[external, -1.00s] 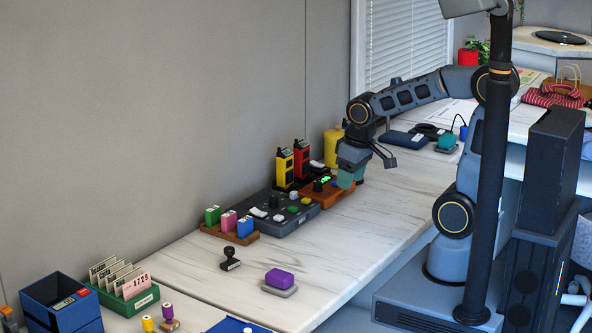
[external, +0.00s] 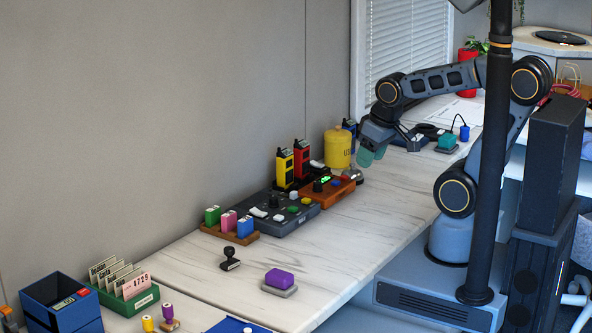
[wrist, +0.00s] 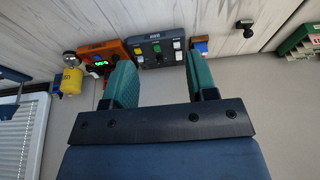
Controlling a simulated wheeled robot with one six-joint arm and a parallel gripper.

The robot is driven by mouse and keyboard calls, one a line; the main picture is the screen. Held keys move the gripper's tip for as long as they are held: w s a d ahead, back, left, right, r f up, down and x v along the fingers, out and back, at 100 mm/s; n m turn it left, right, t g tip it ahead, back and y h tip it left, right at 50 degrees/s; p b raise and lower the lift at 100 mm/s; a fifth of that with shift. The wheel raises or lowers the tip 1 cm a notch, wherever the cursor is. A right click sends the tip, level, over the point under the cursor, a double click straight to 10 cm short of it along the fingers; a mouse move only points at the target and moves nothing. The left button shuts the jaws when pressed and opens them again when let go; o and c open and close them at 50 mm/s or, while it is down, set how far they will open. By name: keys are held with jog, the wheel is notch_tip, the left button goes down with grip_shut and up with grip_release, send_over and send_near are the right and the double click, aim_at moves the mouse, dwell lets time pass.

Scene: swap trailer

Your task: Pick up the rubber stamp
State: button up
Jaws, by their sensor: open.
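The rubber stamp, a small black one with a rounded handle, (external: 230,259) stands on the white marbled counter left of the middle in the external view. It also shows near the top right of the wrist view as a small dark stamp (wrist: 246,27). My gripper (external: 372,156) is open and empty, with teal fingers, high over the far part of the counter beside the yellow canister. In the wrist view its two fingers (wrist: 164,82) stand well apart with nothing between them. The stamp is well away from the gripper, nearer the camera in the external view.
A purple block on a grey base (external: 279,282) sits to the stamp's right. A rack of coloured blocks (external: 229,230), a grey control box (external: 276,219) and an orange device (external: 326,194) line the wall side. A green card holder (external: 128,300) is at front left. Counter around the stamp is clear.

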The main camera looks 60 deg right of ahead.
dwell(0.4)
jog(key=shift+o, duration=0.6)
jog(key=shift+f, duration=0.1)
